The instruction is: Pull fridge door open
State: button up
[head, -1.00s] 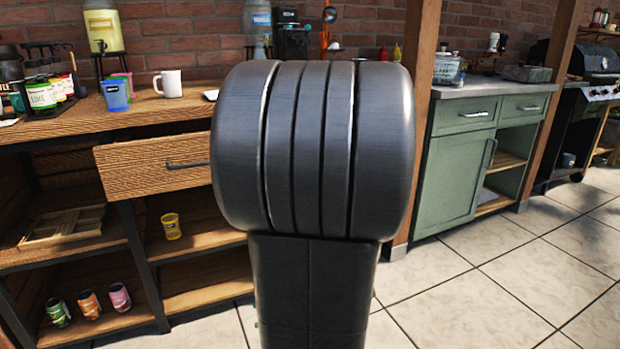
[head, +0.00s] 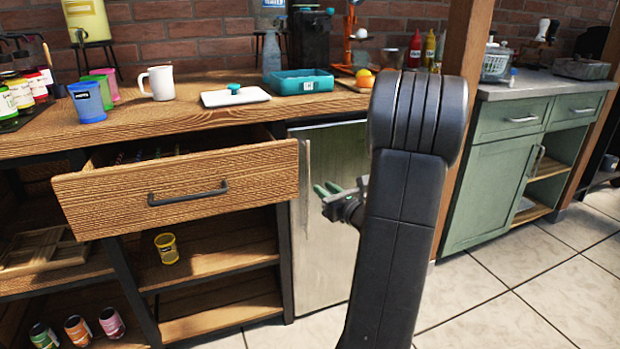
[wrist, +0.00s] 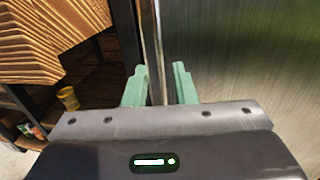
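The fridge is a brushed steel door (head: 335,255) under the wooden counter, right of the drawer. It looks closed. Its slim vertical handle (head: 305,190) runs along the door's left side. My gripper (head: 326,190) has pale green fingers and is just in front of the door, close to the handle's right in the head view. In the wrist view, my gripper (wrist: 160,85) has its fingers spread, one on each side of the handle (wrist: 154,45), with a gap visible. Whether the fingers touch the handle cannot be told. My arm hides the door's right part.
A wooden drawer (head: 185,185) sticks out open left of the fridge, near the handle. The counter (head: 190,115) carries a white mug (head: 158,82), a teal tray (head: 299,80) and cups. A green cabinet (head: 485,185) stands to the right. The tiled floor (head: 510,290) is clear.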

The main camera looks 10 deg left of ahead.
jog(key=b+x, duration=0.1)
jog(key=x, duration=0.8)
jog(key=shift+b, duration=0.35)
jog(key=shift+a, duration=0.1)
grip_shut()
